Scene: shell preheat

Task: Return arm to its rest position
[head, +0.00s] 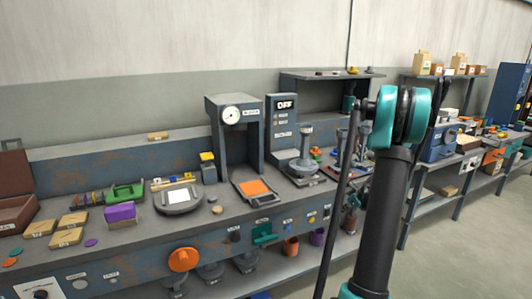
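My arm stands upright at the right of the head view, a dark link with a teal and black joint (398,117) at its top. It rises in front of the workbench (130,252) and hides part of it. I cannot make out my gripper or its fingers in this view. A press-like station with a round gauge (231,115) stands on the bench, left of the arm. Beside it is a control box (283,130) whose display reads OFF. An orange plate (255,188) lies on a tray in front of the press.
A purple block (120,212), several tan boxes (73,220) and a scale-like device (178,199) stand on the left of the bench. An orange knob (184,259) is on its front. More benches with boxes and a blue cabinet (508,92) stand at right. The floor (470,245) at lower right is clear.

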